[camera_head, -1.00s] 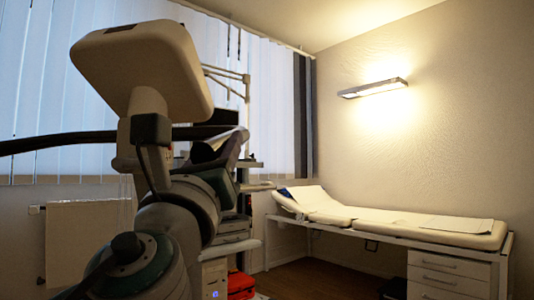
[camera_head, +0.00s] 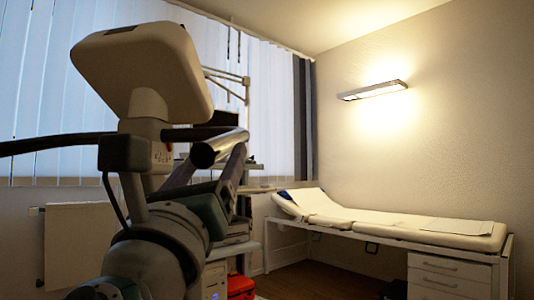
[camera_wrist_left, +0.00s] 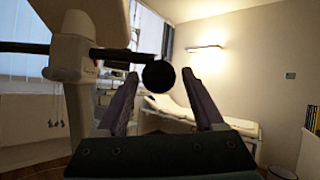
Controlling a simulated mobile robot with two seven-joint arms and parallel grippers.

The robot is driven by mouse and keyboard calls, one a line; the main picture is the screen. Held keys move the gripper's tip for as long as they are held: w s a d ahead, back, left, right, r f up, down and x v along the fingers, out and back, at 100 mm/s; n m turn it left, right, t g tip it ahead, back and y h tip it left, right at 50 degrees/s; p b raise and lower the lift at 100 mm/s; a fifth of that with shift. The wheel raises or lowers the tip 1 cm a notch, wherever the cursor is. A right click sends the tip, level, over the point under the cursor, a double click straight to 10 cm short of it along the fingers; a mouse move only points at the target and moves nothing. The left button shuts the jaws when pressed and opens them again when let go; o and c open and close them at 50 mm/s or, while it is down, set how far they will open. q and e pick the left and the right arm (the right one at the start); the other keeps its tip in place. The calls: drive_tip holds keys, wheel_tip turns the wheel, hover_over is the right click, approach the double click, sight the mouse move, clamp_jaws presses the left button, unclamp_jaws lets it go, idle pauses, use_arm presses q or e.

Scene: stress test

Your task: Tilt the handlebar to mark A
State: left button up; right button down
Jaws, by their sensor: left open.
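The handlebar is a dark bar (camera_head: 60,143) that runs across a cream unit's post in the head view. I cannot tell whether the fingers touch the bar. Mark A is not visible.
A cream head unit (camera_head: 145,65) stands above the bar on its post (camera_head: 148,105). A padded couch (camera_head: 380,222) is at the right, with a white drawer unit (camera_head: 450,276) below it. A red case (camera_head: 241,287) is on the floor. Window blinds (camera_head: 60,90) cover the back.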

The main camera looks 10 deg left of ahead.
use_arm(q)
drive_tip(key=v, duration=0.6)
drive_tip(key=shift+b, duration=0.45)
drive_tip(key=shift+s, duration=0.1)
